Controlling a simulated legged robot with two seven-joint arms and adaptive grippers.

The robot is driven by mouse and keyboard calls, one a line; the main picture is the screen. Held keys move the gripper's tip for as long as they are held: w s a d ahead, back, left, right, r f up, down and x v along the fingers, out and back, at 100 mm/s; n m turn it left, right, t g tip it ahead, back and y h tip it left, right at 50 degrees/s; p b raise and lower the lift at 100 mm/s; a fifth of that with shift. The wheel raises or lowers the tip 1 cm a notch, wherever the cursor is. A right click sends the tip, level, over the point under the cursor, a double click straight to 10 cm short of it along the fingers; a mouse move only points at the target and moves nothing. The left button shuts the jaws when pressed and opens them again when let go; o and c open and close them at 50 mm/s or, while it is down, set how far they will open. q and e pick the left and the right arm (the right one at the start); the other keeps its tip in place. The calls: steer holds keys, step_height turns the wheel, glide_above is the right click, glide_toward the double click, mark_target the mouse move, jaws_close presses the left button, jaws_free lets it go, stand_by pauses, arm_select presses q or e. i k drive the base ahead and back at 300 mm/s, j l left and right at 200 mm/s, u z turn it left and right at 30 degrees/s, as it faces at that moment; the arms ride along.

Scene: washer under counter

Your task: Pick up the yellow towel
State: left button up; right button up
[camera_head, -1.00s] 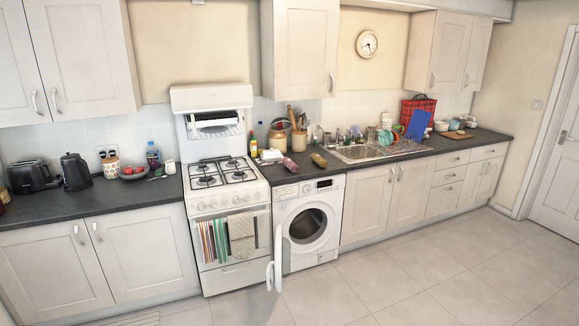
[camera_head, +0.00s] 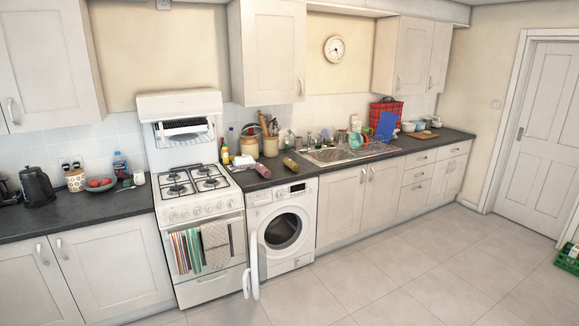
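A small rolled yellowish-olive bundle (camera_head: 291,167), which looks like the yellow towel, lies on the dark counter above the washing machine. It is too small to be sure of its fabric. A pinkish-red rolled bundle (camera_head: 262,170) lies to its left, apart from it. Neither of my grippers is in view.
A green crate (camera_head: 568,257) is on the floor at far right.

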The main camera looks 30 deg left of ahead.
mark_target(288, 162)
steer(key=i+l+u, duration=0.1)
steer(key=i+u, duration=0.35)
steer(key=i, duration=2.6)
